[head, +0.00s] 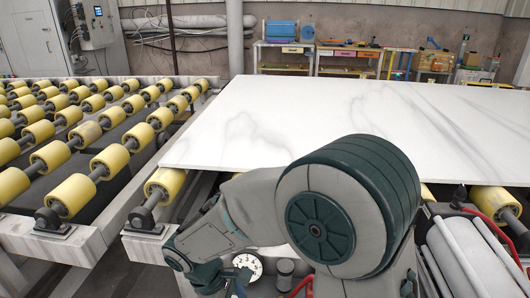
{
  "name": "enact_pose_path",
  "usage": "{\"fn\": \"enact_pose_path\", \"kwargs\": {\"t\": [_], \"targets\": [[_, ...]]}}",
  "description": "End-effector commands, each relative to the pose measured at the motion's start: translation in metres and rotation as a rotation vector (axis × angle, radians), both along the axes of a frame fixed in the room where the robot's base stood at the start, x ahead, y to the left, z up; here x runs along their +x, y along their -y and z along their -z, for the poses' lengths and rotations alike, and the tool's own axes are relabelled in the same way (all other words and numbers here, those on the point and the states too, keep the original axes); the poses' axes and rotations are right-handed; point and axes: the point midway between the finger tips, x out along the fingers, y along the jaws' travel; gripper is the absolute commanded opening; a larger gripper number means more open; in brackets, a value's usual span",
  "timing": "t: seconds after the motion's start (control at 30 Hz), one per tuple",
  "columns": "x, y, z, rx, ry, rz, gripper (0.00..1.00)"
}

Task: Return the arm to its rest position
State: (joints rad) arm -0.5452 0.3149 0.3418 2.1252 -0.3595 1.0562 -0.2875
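My arm (350,200) is folded in front of the camera at the bottom middle, with its large grey and dark green joint covering the near edge of the slab. Its forearm reaches down and left to a dark wrist part (190,250). My gripper's fingers cannot be made out; the end of the arm is hidden or below the frame. The white stone slab (330,115) with grey veins lies flat behind my arm. I see nothing held.
A conveyor of yellow rollers (75,190) in a metal frame fills the left. A round gauge (248,266) shows below the arm. A red-handled device (490,225) is at the lower right. Workbenches (345,62) and a grey cabinet (35,40) stand at the back.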

Motion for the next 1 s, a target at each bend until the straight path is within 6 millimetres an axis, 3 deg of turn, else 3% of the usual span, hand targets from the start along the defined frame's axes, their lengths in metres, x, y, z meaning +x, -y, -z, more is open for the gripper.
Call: {"fn": "enact_pose_path", "kwargs": {"t": [0.03, 0.27, 0.6, 0.8, 1.0], "targets": [[0.006, 0.014, -0.024, 0.016, 0.028, 0.066, 0.69], [0.018, 0.09, -0.106, 0.117, 0.168, 0.454, 0.69], [-0.004, 0.188, -0.205, 0.311, 0.373, 1.04, 0.69], [-0.023, 0.22, -0.236, 0.414, 0.459, 1.283, 0.69], [-0.031, 0.23, -0.244, 0.454, 0.488, 1.373, 0.69]]}}
